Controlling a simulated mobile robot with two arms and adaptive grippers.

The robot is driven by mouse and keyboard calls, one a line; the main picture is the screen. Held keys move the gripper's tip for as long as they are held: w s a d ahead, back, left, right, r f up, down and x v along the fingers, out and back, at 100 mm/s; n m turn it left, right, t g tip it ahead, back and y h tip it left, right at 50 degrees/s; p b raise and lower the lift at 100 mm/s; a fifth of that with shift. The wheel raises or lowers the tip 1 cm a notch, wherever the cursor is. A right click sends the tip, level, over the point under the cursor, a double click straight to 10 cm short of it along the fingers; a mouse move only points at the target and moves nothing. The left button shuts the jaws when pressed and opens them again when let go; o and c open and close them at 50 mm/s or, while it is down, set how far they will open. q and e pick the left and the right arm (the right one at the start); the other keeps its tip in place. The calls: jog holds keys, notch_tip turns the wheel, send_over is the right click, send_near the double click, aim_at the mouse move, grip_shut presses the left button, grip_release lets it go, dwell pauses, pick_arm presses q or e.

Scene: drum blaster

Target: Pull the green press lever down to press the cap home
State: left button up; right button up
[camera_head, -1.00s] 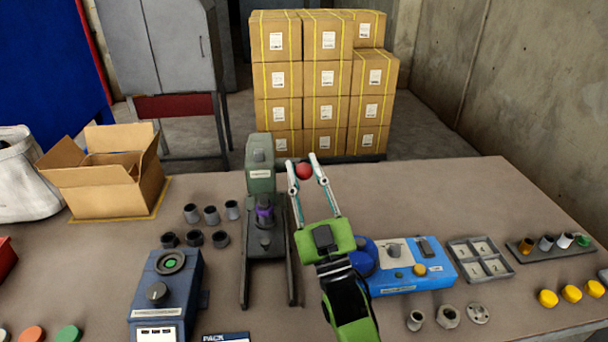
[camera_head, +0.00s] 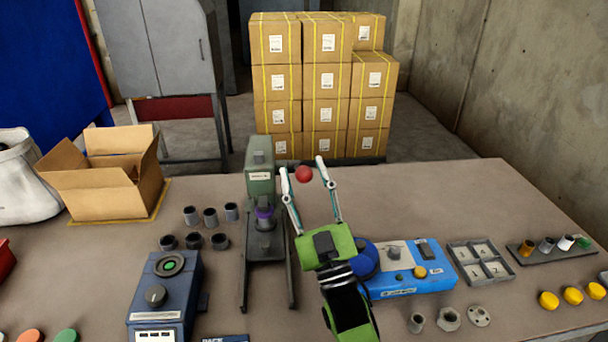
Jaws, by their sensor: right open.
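The grey-green press (camera_head: 260,182) stands upright near the middle of the table. A red ball knob (camera_head: 304,173) shows just right of its head, apparently the end of the press lever; the lever's arm is not clearly visible. My right gripper (camera_head: 302,168) is open, with one fingertip on each side of the knob and gaps showing between. A purple piece (camera_head: 264,213) sits in the press under its head; I cannot tell whether it is the cap. My left gripper is not in view.
A blue device (camera_head: 408,270) lies right of my right arm, with a grey compartment tray (camera_head: 452,249) beyond. A dark blue unit (camera_head: 160,300) and several small cups (camera_head: 210,217) stand left of the press. An open cardboard box (camera_head: 100,190) is at the far left.

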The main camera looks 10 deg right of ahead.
jog(key=v, duration=1.1)
jog(key=shift+s+f, duration=0.15)
jog(key=shift+s, duration=0.05)
jog(key=shift+c, duration=0.4)
